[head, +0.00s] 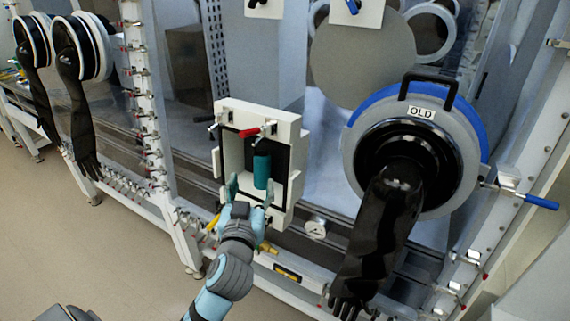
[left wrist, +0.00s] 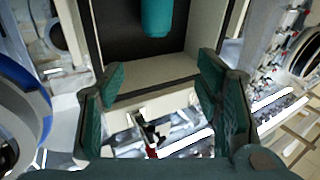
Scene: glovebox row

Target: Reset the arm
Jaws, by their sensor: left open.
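My left gripper (head: 250,190) is open and empty in front of a white box-like opening (head: 228,155) in the glovebox wall. In the left wrist view its two teal fingers (left wrist: 160,95) stand wide apart. A teal cylinder (head: 262,170) stands inside the dark opening, just beyond the fingers. It also shows at the top of the left wrist view (left wrist: 157,17), ahead of the fingers and apart from them. My left arm (head: 232,270) reaches up from the bottom of the head view. My right gripper is in neither view.
A glove port with a blue ring (head: 470,125), labelled OLD, and its hanging black glove (head: 385,230) are right of the opening. A red-handled latch (head: 255,131) crosses the opening's top. A round gauge (head: 316,228) sits below right. Open floor (head: 80,240) lies at left.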

